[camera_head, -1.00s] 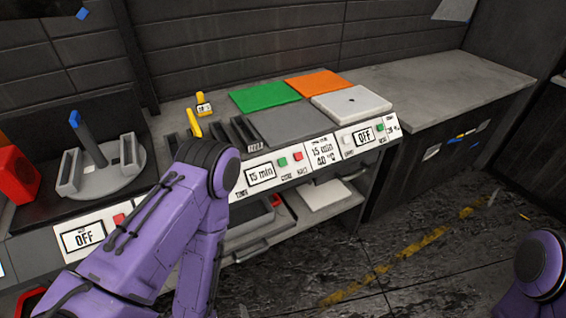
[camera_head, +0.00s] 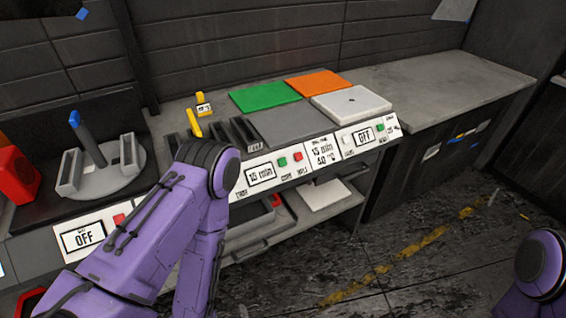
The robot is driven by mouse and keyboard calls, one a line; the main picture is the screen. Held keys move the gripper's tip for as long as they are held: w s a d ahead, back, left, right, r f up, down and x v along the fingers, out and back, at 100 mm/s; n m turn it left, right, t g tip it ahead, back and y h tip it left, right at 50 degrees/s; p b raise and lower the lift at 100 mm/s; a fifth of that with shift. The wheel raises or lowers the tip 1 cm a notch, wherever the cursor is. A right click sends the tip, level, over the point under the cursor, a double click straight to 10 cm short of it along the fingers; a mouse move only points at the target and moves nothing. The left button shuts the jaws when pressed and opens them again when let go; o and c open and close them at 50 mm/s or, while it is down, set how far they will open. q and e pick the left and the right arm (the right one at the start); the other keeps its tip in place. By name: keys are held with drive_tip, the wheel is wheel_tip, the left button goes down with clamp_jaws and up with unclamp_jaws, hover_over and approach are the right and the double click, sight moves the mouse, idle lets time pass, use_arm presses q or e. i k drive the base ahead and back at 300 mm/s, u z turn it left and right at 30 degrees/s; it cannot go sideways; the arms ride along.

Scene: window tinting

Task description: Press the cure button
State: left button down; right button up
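The control panel on the bench front has a display reading "15 min" (camera_head: 261,176). To its right are a green button (camera_head: 282,161) and a red button (camera_head: 297,157). The small label below the green button seems to read "CURE"; the one below the red button is too small to read surely. My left arm (camera_head: 165,225) comes in from the lower left, its purple joint in front of the bench, left of the display. My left gripper is out of view. Only a purple joint of my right arm (camera_head: 540,260) shows at the lower right edge; its gripper is out of view.
Green (camera_head: 264,96), orange (camera_head: 319,84) and white (camera_head: 351,104) pads lie on the bench. A second display reading "OFF" (camera_head: 363,136) is farther right, another (camera_head: 83,237) at lower left. A round grey fixture (camera_head: 100,180) stands at left. The floor to the right is clear.

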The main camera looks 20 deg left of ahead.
sight(282, 162)
drive_tip(key=k, duration=0.65)
drive_tip(key=u, duration=0.5)
drive_tip(key=i, duration=1.1)
drive_tip(key=z, duration=0.6)
